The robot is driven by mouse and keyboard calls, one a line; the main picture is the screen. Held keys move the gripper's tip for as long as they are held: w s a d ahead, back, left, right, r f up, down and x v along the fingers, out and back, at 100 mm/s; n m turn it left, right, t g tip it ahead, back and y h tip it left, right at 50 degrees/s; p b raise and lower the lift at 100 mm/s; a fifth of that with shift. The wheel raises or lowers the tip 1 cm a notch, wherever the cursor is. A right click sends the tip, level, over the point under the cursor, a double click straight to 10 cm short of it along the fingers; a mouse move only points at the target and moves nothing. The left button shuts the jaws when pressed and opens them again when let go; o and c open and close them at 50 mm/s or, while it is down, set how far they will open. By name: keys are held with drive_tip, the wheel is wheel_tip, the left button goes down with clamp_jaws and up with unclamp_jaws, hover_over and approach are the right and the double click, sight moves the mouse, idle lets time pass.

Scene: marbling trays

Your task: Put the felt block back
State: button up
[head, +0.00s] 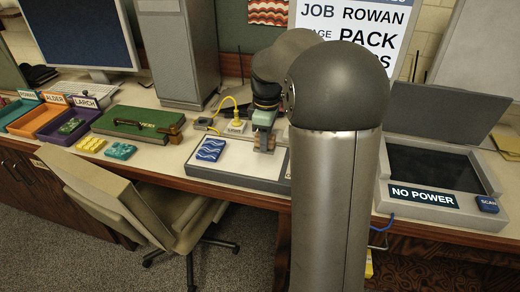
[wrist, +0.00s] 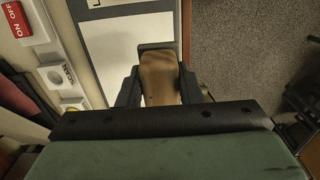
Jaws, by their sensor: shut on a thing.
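My gripper (head: 264,138) is over the white-topped, grey-framed board (head: 240,178) on the bench. It is shut on a brown block, which I take to be the felt block (wrist: 160,78); in the wrist view the block sits between the two dark fingers (wrist: 160,88). A dark grey edge shows at the block's far end. In the head view only a small brown part of the block shows below the fingers. I cannot tell whether it touches the board. My own column hides the board's right part in the head view.
A blue wave-patterned block (head: 210,150) lies on the board's left part. A power strip (head: 235,127) is behind. A chair (head: 150,205) stands in front.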

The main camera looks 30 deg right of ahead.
drive_tip(key=w+f, duration=0.1)
drive_tip(key=f, duration=0.1)
drive_tip(key=w+f, duration=0.2)
drive_tip(key=w+d+f+p, duration=0.1)
drive_tip(key=w+f, duration=0.1)
drive_tip(key=shift+w, duration=0.2)
drive_tip(key=shift+w+f, duration=0.1)
drive_tip(key=shift+f, duration=1.6)
drive_tip(key=shift+f, duration=0.15)
drive_tip(key=o, duration=1)
